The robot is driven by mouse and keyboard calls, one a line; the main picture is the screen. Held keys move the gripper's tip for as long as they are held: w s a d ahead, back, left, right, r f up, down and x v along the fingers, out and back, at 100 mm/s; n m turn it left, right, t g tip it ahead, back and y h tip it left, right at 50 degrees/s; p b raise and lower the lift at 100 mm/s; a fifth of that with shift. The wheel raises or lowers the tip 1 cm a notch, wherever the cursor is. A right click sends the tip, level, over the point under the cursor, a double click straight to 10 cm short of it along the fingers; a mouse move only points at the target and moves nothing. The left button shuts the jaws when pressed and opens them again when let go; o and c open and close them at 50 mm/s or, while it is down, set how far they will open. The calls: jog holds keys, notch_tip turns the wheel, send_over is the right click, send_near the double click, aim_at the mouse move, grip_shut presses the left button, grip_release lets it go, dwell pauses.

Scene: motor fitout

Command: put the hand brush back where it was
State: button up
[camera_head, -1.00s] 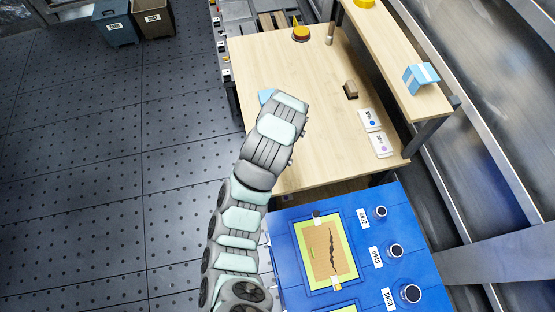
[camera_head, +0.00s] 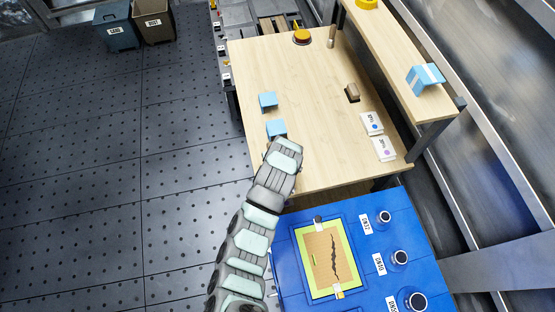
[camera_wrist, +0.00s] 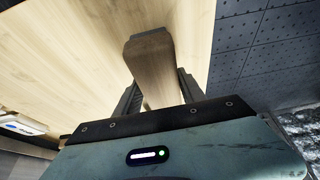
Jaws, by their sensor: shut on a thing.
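In the wrist view my gripper (camera_wrist: 158,82) is shut on a tan wooden piece with a darker grey-brown end, which I take to be the hand brush (camera_wrist: 155,60). It lies between the two dark fingers, with the pale tabletop behind it. In the head view the end of my arm is over the near left edge of the wooden table (camera_head: 310,150), and the fingers and the held piece are hidden there.
A small brown block (camera_head: 352,92) and two white labelled cards (camera_head: 372,123) are on the table's right side. A blue panel (camera_head: 385,215) stands in front. The table's middle is clear.

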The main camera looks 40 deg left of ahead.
jog(key=shift+f, duration=0.55)
jog(key=shift+f, duration=0.1)
jog(key=o, duration=1.3)
jog(key=v, duration=1.2)
jog(key=shift+b, duration=0.35)
